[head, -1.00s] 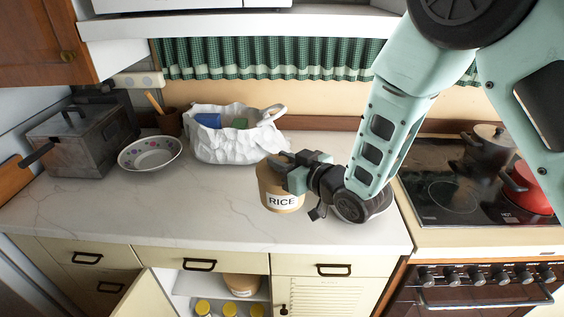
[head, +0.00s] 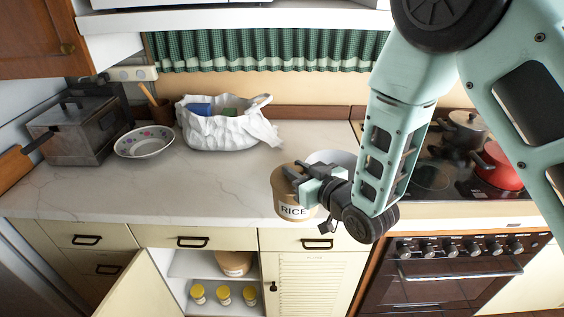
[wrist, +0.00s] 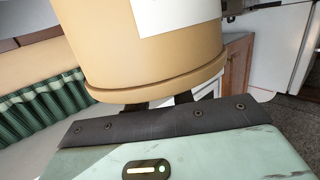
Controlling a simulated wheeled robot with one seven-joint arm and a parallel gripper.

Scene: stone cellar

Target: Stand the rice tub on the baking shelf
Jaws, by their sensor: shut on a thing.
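The rice tub (head: 292,207) is a tan round tub with a white RICE label. My gripper (head: 300,180) is shut on it and holds it near the front edge of the counter, before the drawers. In the wrist view the tub (wrist: 150,50) fills the upper middle, above the dark finger mount; the fingertips are mostly hidden behind it. An open lower cupboard (head: 190,268) shows shelves with another tan tub (head: 234,263) and several yellow-lidded jars (head: 223,294). I cannot tell from the frames which shelf is the baking shelf.
An open cupboard door (head: 140,288) juts out at the left of the opening. On the counter (head: 80,195) are a metal box (head: 75,135), a bowl (head: 145,142), a white bag (head: 215,132) and a white round dish (head: 333,158). Pots stand on the hob (head: 432,178) at right.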

